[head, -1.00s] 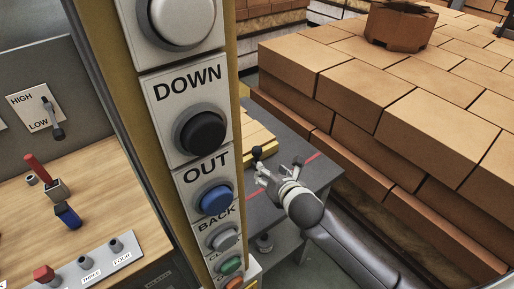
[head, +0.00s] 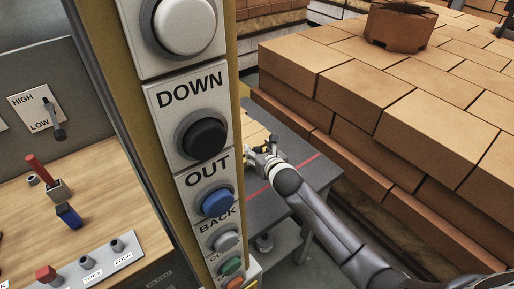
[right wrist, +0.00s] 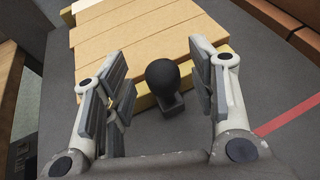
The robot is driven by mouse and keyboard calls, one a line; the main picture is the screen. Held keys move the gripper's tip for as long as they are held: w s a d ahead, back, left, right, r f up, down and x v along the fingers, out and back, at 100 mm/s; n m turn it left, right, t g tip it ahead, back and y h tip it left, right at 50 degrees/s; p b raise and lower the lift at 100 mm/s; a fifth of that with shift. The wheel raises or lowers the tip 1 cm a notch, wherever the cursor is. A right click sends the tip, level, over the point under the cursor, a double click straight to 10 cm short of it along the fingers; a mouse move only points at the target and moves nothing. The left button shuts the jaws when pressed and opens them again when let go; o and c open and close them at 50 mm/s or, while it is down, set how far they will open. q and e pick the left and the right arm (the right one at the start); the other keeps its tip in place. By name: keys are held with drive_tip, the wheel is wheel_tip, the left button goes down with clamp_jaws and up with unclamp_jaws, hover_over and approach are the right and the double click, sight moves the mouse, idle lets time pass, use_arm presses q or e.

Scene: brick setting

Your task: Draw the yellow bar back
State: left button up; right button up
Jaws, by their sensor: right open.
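The yellow bar (right wrist: 144,103) shows in the right wrist view as a strip along the near edge of the pale yellow bricks (right wrist: 150,40). My left-hand finger hides part of it. A black ball knob (right wrist: 163,75) on a short grey block stands at the bar. My right gripper (right wrist: 157,82) is open, with one finger to each side of the knob; I cannot tell whether either touches it. In the head view my right gripper (head: 262,152) is at the grey table's far left part and hides the knob. My left gripper is not in view.
A button column (head: 205,140) stands close in front, just left of my right gripper. The grey table (head: 300,150) has a red line and free room to the right. Stacked bricks (head: 400,100) rise beyond it. A wooden control desk (head: 110,190) is at the left.

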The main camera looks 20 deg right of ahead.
drive_tip(key=shift+x, duration=1.25)
drive_tip(key=shift+c, duration=0.4)
clamp_jaws()
